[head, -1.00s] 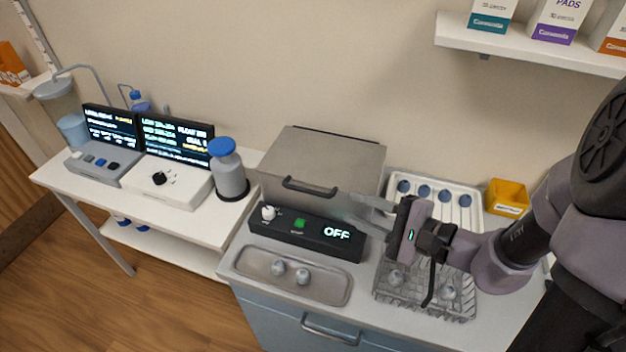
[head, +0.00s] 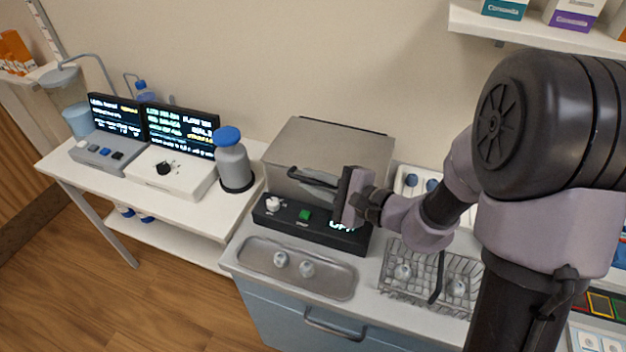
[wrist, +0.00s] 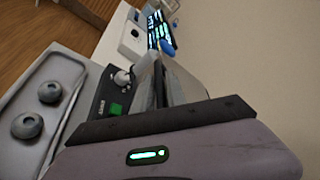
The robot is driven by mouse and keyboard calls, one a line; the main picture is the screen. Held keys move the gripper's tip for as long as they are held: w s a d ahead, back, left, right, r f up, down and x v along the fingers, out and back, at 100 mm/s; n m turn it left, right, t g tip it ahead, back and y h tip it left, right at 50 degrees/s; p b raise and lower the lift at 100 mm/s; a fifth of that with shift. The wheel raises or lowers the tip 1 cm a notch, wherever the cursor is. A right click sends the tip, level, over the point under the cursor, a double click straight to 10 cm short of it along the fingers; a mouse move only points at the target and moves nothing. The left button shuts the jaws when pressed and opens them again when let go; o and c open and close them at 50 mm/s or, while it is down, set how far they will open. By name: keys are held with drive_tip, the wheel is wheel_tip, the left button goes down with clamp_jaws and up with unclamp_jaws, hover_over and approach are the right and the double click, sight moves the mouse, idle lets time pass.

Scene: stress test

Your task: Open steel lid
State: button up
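The steel lid (head: 335,147) is a grey box-shaped cover, lying closed on the unit behind the black control panel (head: 290,221). Its dark bar handle (head: 312,178) runs along the front face. My gripper (head: 318,183) is at the handle's right part, reaching in from the right. Its fingers overlap the handle in the head view, so I cannot tell whether they touch or grip it. In the wrist view the grey fingers (wrist: 168,82) point away, close together, and the handle is not clearly visible between them.
A grey bottle with a blue cap (head: 232,165) stands left of the lid. A metal tray (head: 262,258) with two small round items lies in front. A wire basket (head: 420,270) is at the right. A shelf (head: 540,35) hangs at the upper right.

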clamp_jaws()
idle(1.1)
drive_tip(key=shift+r+p, duration=0.6)
drive_tip(key=shift+p, duration=0.1)
drive_tip(key=w+d+r+m+g+p, duration=0.1)
drive_tip(key=w+r+m+g+p, duration=0.1)
drive_tip(key=w+r+p, duration=0.3)
drive_tip(key=w+d+r+m+g+p, duration=0.2)
drive_tip(key=w+r+m+p, duration=0.2)
drive_tip(key=r+p, duration=0.7)
drive_tip(key=shift+w+d+r+m+p, duration=0.3)
drive_tip(key=shift+w+p, duration=0.2)
drive_tip(key=shift+p, duration=2.85)
